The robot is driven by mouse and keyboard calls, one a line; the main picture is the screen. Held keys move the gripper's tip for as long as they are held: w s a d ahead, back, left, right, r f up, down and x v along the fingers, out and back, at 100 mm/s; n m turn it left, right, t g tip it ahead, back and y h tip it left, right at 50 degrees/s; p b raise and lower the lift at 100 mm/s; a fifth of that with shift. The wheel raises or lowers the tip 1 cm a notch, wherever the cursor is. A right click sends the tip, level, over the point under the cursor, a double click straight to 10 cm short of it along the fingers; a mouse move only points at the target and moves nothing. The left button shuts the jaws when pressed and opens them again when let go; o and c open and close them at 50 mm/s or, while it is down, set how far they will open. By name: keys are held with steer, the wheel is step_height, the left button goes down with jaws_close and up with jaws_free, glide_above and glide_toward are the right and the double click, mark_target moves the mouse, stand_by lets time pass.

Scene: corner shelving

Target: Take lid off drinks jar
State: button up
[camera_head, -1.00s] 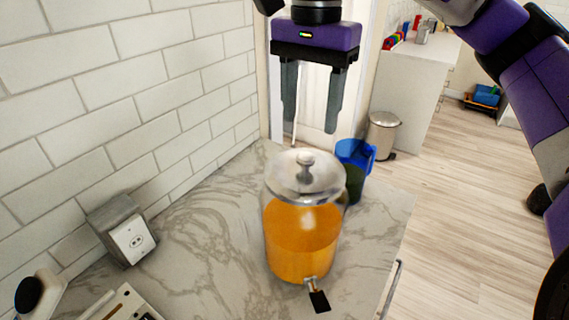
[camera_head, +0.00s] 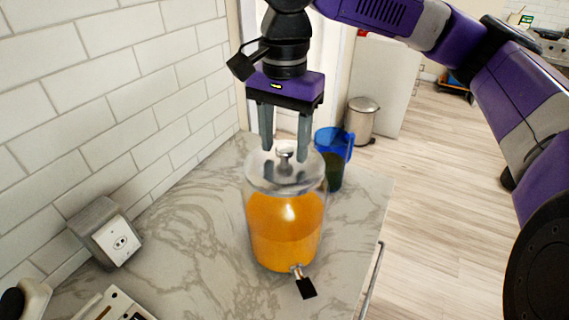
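The drinks jar (camera_head: 285,232) is a glass dispenser with orange liquid and a tap with a black handle low at its front. It stands upright on the marble counter. Its clear lid (camera_head: 262,180) sits on top, with a metal knob (camera_head: 286,150) in the middle. My gripper (camera_head: 285,150) points down over the lid, with one grey finger on each side of the knob. The fingers are apart, and I see a gap between them and the knob. Whether the fingertips touch the lid cannot be told.
A blue pitcher (camera_head: 334,150) stands close behind the jar to the right. A tiled wall (camera_head: 110,90) runs along the left, with a socket box (camera_head: 105,232) on the counter (camera_head: 185,230). A bin (camera_head: 361,119) stands on the floor beyond.

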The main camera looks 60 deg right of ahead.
jaws_close()
stand_by(1.2)
